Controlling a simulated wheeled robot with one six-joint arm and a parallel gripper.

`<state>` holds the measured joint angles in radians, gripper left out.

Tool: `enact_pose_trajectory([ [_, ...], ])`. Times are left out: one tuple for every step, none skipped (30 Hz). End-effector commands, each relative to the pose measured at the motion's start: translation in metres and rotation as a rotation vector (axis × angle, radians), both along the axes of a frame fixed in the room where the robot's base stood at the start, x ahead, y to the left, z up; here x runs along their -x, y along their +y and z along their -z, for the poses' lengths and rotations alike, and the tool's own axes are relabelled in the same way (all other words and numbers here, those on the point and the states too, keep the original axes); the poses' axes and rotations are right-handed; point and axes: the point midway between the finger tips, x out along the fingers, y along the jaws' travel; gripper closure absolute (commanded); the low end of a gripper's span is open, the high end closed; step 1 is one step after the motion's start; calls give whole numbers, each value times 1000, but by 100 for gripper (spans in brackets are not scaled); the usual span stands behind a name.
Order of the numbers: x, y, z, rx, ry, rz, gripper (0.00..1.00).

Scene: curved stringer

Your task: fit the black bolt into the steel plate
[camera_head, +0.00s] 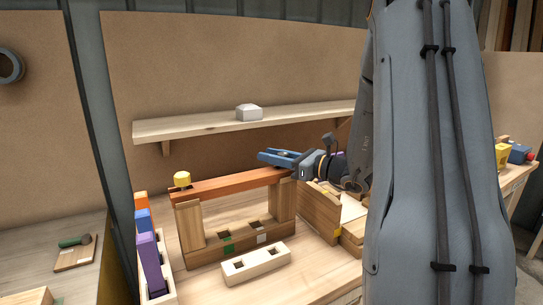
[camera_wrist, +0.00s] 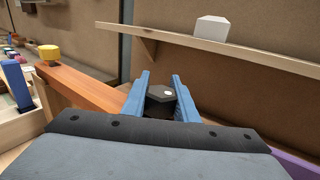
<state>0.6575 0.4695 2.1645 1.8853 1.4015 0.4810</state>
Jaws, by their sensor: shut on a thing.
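My gripper (camera_head: 268,157) is above the right end of the orange beam (camera_head: 230,183) in the head view, its blue fingers pointing left. In the wrist view its two blue fingers (camera_wrist: 161,78) are shut on the black bolt (camera_wrist: 160,94), a dark angular piece with a small white spot. The bolt's lower part is hidden by my gripper's body. The beam also shows in the wrist view (camera_wrist: 85,88), to the left of the fingers. I cannot make out a steel plate in either view.
A yellow knob (camera_head: 182,179) stands on the beam's left end. A wooden frame (camera_head: 190,225) carries the beam. A pale block with square holes (camera_head: 256,264) lies in front. A shelf (camera_head: 205,123) with a white block (camera_head: 249,113) is behind. Coloured blocks (camera_head: 150,262) stand left.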

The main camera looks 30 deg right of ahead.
Motion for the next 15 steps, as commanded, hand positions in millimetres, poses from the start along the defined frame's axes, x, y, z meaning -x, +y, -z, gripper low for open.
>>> enact_pose_trajectory([
  [0, 0, 1, -1, -1, 0, 72],
  [0, 0, 0, -1, -1, 0, 67],
  [0, 0, 0, -1, -1, 0, 60],
  [0, 0, 0, -1, -1, 0, 55],
  [0, 0, 0, -1, -1, 0, 52],
  [0, 0, 0, -1, -1, 0, 52],
  [0, 0, 0, 0, 0, 0, 52],
  [0, 0, 0, 0, 0, 0, 52],
  [0, 0, 0, 0, 0, 0, 52],
  [0, 0, 0, 0, 0, 0, 52],
  [0, 0, 0, 0, 0, 0, 52],
  [0, 0, 1, 0, 0, 0, 52],
  [1, 0, 1, 0, 0, 0, 52],
  [1, -1, 1, 0, 0, 0, 52],
  [3, -3, 1, 1, -1, 1, 52],
])
